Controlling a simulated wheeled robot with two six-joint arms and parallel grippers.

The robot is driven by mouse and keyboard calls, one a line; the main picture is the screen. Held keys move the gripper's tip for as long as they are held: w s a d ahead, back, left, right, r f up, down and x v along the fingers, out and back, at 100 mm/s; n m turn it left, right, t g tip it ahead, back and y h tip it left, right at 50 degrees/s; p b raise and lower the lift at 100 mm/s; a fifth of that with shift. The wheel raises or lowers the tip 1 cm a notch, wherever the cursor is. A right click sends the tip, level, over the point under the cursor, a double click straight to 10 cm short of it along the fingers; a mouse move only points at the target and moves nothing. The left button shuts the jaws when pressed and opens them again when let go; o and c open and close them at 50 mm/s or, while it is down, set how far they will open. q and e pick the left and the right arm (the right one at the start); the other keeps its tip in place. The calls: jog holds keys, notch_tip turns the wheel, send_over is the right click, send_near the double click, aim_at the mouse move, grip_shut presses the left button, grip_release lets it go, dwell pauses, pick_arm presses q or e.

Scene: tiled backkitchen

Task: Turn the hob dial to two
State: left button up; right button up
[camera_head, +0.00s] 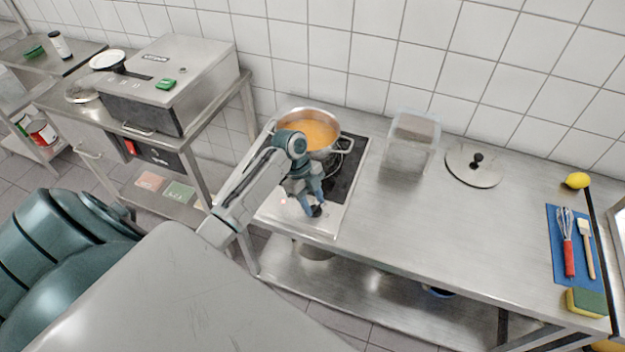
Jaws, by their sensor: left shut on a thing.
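The hob (346,186) is set into the steel counter, with a dark cooking surface and a pale front panel. A black hob dial (316,211) sits on the front panel. My left gripper (313,207) points down at the panel and is shut on the dial. The gripper hides part of the dial, and its setting cannot be read. A steel pot (335,150) with orange soup (314,132) stands on the back of the hob, behind my left wrist. My right gripper is not in view.
A clear container (409,143) and a pot lid (473,165) stand right of the hob. A blue mat (563,270) with a whisk (567,243) and brush (586,247), a sponge (586,302) and a lemon (577,180) are far right. The counter's middle is clear.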

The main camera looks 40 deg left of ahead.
pick_arm(q)
jog(key=shift+w+m+g+b, duration=0.15)
jog(key=shift+m+g+b, duration=0.35)
jog(key=shift+m, duration=0.6)
jog(key=o, duration=1)
jog(key=shift+a+r, duration=0.1)
jog(key=shift+w+a+r+b, duration=0.1)
jog(key=shift+a+r+b, duration=0.05)
jog(key=shift+r+b, duration=0.2)
jog(key=s+p+v, duration=0.1)
jog(key=p+v, duration=0.1)
jog(key=v, duration=0.7)
jog(key=shift+w+r+p, duration=0.3)
jog(key=shift+w+r, duration=0.1)
jog(key=shift+r, duration=0.1)
